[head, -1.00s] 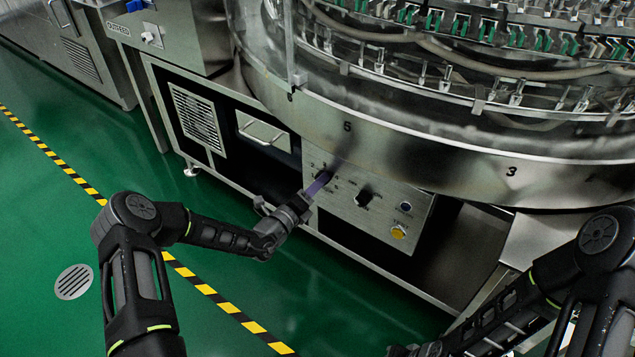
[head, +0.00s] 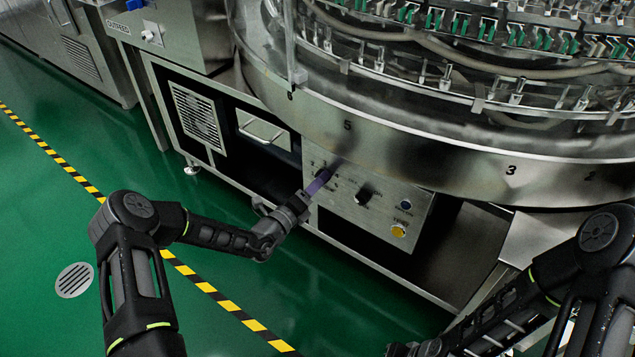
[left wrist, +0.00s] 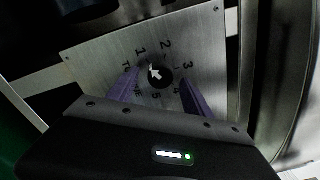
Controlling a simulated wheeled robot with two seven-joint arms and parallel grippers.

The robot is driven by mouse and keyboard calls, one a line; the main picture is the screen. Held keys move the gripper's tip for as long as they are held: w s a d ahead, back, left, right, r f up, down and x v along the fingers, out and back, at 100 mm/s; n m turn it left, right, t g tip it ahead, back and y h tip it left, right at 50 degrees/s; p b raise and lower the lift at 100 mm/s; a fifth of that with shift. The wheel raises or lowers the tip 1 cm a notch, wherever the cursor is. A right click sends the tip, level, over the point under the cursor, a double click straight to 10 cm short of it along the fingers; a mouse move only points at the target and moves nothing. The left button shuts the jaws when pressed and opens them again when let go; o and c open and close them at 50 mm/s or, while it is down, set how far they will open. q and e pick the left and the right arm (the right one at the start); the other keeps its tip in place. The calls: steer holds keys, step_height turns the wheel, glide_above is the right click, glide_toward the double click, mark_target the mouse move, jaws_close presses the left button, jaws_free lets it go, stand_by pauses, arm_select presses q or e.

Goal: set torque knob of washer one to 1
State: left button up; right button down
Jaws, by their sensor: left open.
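The torque knob (left wrist: 161,74) is a dark round knob with a white arrow on a metal panel. The arrow appears to point up and left, toward the 1. My left gripper (head: 323,180) is at the left knob of the panel in the head view, which hides most of that knob. In the left wrist view its purple fingers (left wrist: 154,91) are spread on either side of the knob, open. I cannot tell whether they touch it. My right arm shows at lower right, its gripper out of view.
The control panel (head: 345,217) also bears a second dark knob (head: 365,194), a small dark button (head: 405,205) and a yellow button (head: 399,231). The washer's round steel rim (head: 430,160) overhangs just above. The green floor (head: 60,200) at left is open.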

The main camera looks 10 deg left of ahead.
arm_select(q)
steer(key=p+v, duration=0.2)
steer(key=v, duration=0.5)
stand_by(0.3)
